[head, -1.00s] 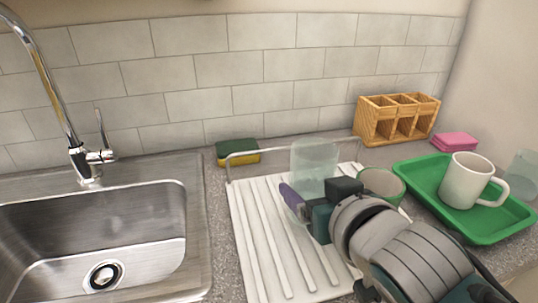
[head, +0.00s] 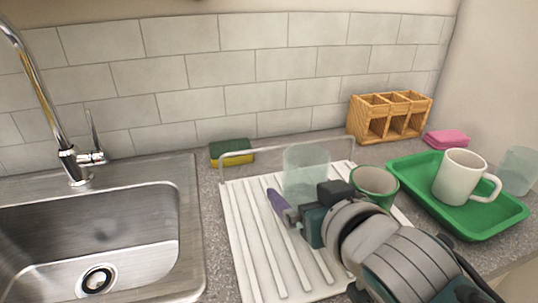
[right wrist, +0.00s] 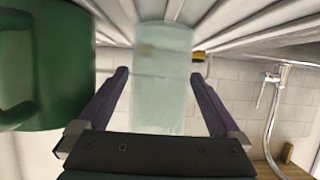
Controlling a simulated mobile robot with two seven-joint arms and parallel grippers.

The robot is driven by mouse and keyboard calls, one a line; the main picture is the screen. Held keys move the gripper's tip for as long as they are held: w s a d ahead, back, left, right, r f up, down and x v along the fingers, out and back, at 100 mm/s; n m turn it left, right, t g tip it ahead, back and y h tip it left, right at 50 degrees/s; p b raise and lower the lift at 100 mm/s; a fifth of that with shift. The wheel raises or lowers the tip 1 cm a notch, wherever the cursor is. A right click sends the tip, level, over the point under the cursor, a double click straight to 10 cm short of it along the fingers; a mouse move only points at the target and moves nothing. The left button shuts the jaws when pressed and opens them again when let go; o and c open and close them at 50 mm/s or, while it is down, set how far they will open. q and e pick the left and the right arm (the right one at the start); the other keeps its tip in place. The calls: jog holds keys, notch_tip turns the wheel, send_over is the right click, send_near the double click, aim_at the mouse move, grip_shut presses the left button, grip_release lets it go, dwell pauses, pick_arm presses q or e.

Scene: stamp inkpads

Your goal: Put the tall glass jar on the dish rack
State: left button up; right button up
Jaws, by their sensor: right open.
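The tall glass jar (head: 305,165), clear and pale bluish, appears to stand upright on the white ribbed dish rack (head: 240,215) near its back. My right gripper (head: 292,203) is open at the jar's near side, and one purple finger shows left of the jar. In the right wrist view the jar (right wrist: 162,70) lies between and beyond the two spread fingers (right wrist: 158,78), with a visible gap on each side. The jar's base is partly hidden by my gripper in the head view. My left gripper is not in view.
A green cup (head: 376,181) stands close to the right of the jar. A green tray (head: 483,215) holds a white mug (head: 459,176); another glass (head: 518,168) is at far right. A wooden holder (head: 388,117), sponge (head: 231,153) and sink (head: 80,235) are around.

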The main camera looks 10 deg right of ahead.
jog(key=p+v, duration=0.2)
jog(key=v, duration=0.8)
jog(key=shift+s, duration=0.3)
jog(key=s+d+g, duration=0.2)
jog(key=s+g, duration=0.3)
jog(key=s, duration=0.3)
jog(key=s+d+n+g, duration=0.1)
jog(key=s+g, duration=0.3)
jog(key=s, duration=0.4)
jog(key=shift+s+d+f+n+g+p, duration=0.25)
jog(key=shift+s+d+n+g+p, duration=0.05)
jog(key=shift+d+g, duration=0.1)
notch_tip(320, 180, up, 45)
jog(key=p, duration=4.5)
